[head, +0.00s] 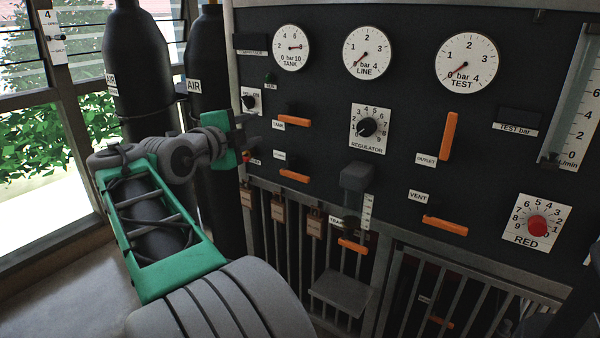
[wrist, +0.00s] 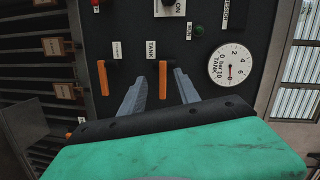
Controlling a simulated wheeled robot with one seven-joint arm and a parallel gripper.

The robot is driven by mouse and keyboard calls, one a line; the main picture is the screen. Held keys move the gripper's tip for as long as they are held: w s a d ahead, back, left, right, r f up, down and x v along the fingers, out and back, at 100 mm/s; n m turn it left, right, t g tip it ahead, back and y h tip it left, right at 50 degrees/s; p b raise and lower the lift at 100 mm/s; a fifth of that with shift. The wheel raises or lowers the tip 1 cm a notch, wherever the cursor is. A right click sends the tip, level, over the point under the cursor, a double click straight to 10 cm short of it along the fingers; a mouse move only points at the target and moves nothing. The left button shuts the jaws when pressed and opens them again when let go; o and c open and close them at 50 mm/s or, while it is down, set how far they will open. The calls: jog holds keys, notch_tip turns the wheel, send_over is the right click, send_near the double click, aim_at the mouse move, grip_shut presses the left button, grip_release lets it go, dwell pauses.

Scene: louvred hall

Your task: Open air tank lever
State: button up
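The orange tank lever (head: 294,121) lies horizontal on the black panel, beside its TANK label (head: 278,125). In the wrist view the lever (wrist: 163,82) shows between the two grey fingers, with clear gaps on both sides. My gripper (head: 254,134) is open and empty at the panel's left side, just left of the lever in the head view. Its fingers also show in the wrist view (wrist: 160,84). Whether the fingertips reach the lever's depth I cannot tell. The TANK gauge (head: 291,48) is above the lever.
A second orange lever (head: 295,176) sits just below the tank lever. The regulator dial (head: 367,127), vertical outlet lever (head: 448,136), vent lever (head: 445,225) and red knob (head: 537,226) are to the right. Black air cylinders (head: 140,60) stand at left, close to my arm.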

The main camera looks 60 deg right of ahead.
aim_at(299, 122)
jog(key=s+d+m+g+p, duration=0.1)
jog(key=s+d, duration=0.1)
jog(key=d, duration=0.1)
jog(key=s+d+m+g+p, duration=0.1)
jog(key=s+d+m+p, duration=0.1)
jog(key=d, duration=0.2)
jog(key=s+d+m+g+h+p, duration=0.1)
jog(key=s+d+p, duration=0.1)
jog(key=d, duration=0.1)
jog(key=shift+s+d+f, duration=0.1)
jog(key=shift+d+f, duration=0.1)
jog(key=shift+d, duration=0.05)
jog(key=shift+f+b, duration=0.4)
jog(key=shift+b, duration=0.05)
jog(key=shift+s+d+b, duration=0.1)
jog(key=shift+d+b, duration=0.25)
jog(key=shift+d, duration=0.5)
jog(key=shift+c, duration=0.4)
grip_shut()
